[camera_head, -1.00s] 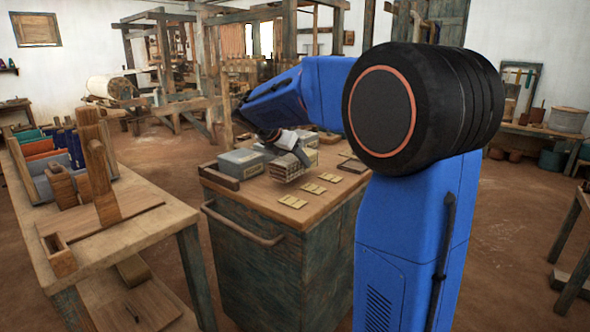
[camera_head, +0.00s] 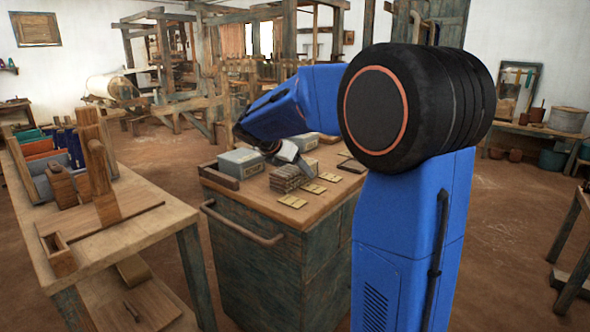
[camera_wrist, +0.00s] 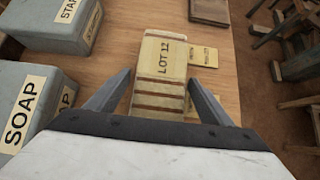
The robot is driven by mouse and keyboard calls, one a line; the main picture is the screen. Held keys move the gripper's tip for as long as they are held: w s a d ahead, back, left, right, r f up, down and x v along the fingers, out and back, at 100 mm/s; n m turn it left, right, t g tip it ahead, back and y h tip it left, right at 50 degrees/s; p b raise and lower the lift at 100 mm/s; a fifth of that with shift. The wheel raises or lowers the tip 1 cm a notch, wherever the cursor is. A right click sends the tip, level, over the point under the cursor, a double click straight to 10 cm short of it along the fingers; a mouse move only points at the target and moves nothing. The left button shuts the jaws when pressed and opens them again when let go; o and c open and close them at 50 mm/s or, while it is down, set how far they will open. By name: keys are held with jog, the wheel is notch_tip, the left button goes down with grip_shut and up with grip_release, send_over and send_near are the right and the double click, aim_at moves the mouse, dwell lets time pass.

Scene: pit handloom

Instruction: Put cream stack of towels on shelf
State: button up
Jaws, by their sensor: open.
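A banded stack with a cream top labelled "LOT 12" (camera_wrist: 163,58) lies on the wooden top of the dark cabinet (camera_head: 255,262); it also shows in the head view (camera_head: 287,178), looking grey-brown. I cannot tell whether it is towels. My gripper (camera_wrist: 160,76) is open, with one finger on each side of the near part of the stack. The fingertips are close to its sides; contact is unclear. In the head view my gripper (camera_head: 284,156) is small, just behind the stack. No shelf is clearly identifiable.
Grey boxes labelled SOAP (camera_wrist: 32,104) and STARCH (camera_wrist: 66,25) stand left of the stack. Small yellow cards (camera_head: 314,188) lie to its right, with a dark brown block (camera_wrist: 209,10) beyond. A workbench (camera_head: 140,228) stands at left. Loom frames fill the background.

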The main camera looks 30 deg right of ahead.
jog(key=shift+r, duration=0.1)
jog(key=v, duration=1.2)
